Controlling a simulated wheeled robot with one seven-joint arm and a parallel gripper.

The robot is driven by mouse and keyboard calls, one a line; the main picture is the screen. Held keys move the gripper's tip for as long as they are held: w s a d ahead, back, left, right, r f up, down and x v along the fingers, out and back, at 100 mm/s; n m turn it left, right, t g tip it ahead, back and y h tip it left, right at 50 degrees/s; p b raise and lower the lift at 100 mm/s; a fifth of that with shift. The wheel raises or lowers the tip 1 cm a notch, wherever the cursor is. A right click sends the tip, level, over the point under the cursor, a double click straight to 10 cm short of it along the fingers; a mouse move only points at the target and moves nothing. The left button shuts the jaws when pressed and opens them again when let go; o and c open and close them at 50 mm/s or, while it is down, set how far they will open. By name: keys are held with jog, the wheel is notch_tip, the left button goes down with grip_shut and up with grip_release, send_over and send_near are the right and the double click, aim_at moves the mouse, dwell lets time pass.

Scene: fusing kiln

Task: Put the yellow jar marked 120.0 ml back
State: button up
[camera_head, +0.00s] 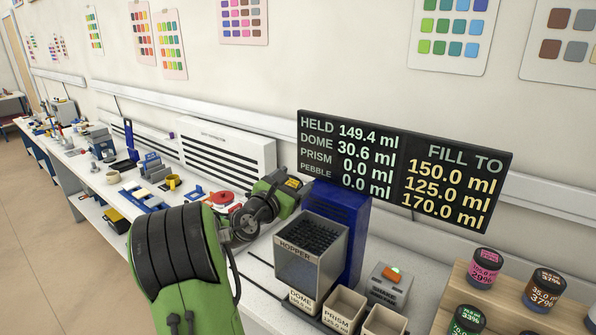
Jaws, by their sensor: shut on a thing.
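My gripper (280,190) is at the end of my green arm, near the middle of the view, left of the blue column behind the hopper. It is shut on a small dark thing with a yellow-orange patch (293,182), which looks like the yellow jar. My gripper and wrist hide most of it, and no 120.0 ml mark can be read. It is held above the bench. A wooden rack (447,301) at the lower right holds several jars, among them a pink-topped jar (486,263), a brown-topped jar (545,288) and a green-marked jar (467,321).
The clear-walled hopper (311,254) stands between my arm and the rack, with bins marked DOME (303,301) and PRISM (336,319) before it. A grey box with an orange button (390,283) is beside them. A black display (404,170) reads HELD 149.4 ml.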

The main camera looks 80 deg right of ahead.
jog(key=n+p, duration=0.1)
jog(key=r+n, duration=0.1)
jog(key=shift+w+d+r+n+p, duration=0.1)
jog(key=shift+w+r+n+p, duration=0.15)
jog(key=shift+w+n+p, duration=0.1)
jog(key=shift+f+n, duration=0.15)
jog(key=shift+n, duration=0.1)
